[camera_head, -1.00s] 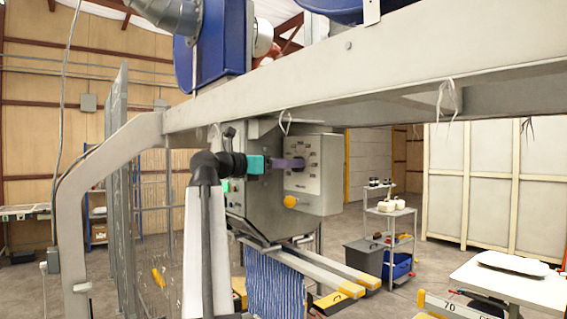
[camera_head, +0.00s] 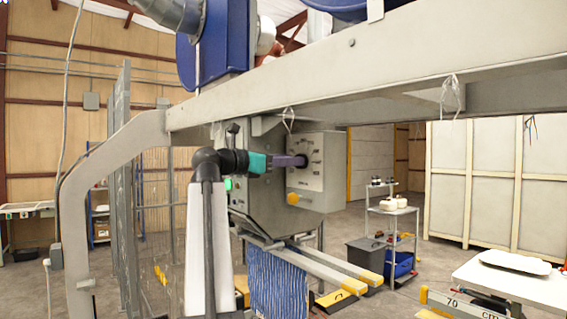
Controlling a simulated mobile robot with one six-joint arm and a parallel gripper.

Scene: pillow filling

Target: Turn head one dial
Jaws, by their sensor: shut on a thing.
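The dial panel is the pale plate (camera_head: 304,178) with dark markings on the front of a grey control box (camera_head: 327,198). A yellow knob (camera_head: 293,198) sits below the markings. My gripper (camera_head: 303,161) reaches in from the left with its purple fingers against the upper middle of the panel. The fingers are shut on the dial, which they hide. A teal section of my wrist and my black arm stand left of the panel.
A grey beam (camera_head: 370,68) runs above the box. Blue-striped fabric (camera_head: 279,289) hangs below, beside yellow-tipped rails (camera_head: 345,276). A cart with bottles (camera_head: 391,215) and a white table (camera_head: 515,283) stand to the right.

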